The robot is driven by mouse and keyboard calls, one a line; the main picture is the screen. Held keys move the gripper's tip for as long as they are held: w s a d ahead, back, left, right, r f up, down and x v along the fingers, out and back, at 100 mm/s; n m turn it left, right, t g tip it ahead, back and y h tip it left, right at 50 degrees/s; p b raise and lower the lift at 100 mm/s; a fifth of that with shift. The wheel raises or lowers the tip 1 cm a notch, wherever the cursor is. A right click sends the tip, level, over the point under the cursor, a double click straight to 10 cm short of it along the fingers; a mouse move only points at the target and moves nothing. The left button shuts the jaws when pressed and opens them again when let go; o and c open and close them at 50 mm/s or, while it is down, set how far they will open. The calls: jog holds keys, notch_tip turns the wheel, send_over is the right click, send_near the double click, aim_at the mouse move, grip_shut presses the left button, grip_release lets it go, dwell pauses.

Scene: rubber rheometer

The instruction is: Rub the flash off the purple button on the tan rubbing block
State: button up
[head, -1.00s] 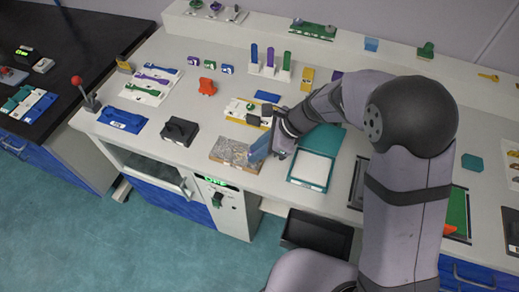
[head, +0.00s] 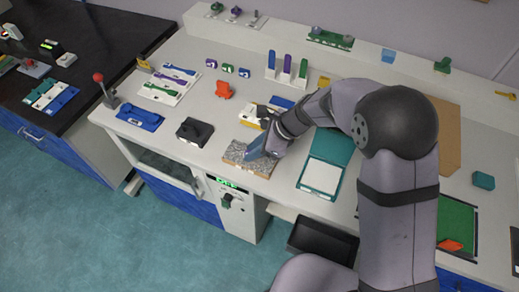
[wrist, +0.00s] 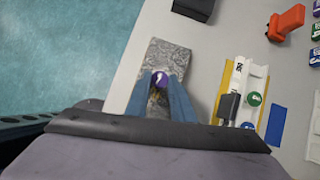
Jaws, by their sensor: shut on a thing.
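The purple button (wrist: 160,79) with a white mark shows in the wrist view, held between the two blue fingers of my gripper (wrist: 161,84). The rubbing block (wrist: 170,55) is a speckled grey-tan slab below the fingertips in that view. In the head view the block (head: 234,152) lies near the bench's front edge, and my gripper (head: 256,147) points down over its middle to right part. The fingers hide the button there. I cannot tell whether the button touches the block.
A yellow-edged white holder (wrist: 228,90) with a green button (wrist: 254,99) stands just right of the block in the wrist view. In the head view, a black block (head: 194,131) sits to the left and a teal box (head: 333,160) to the right.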

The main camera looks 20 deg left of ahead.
jog(key=shift+a, duration=0.7)
jog(key=shift+a+f+p, duration=0.1)
jog(key=shift+a+p, duration=0.75)
jog(key=shift+a, duration=0.85)
jog(key=shift+d, duration=0.1)
jog(key=shift+d+f, duration=0.1)
jog(key=shift+d, duration=1.65)
jog(key=shift+d, duration=0.15)
jog(key=shift+d+r+b, duration=0.15)
jog(key=shift+d, duration=0.65)
jog(key=shift+d+r+b, duration=0.15)
jog(key=shift+d, duration=0.6)
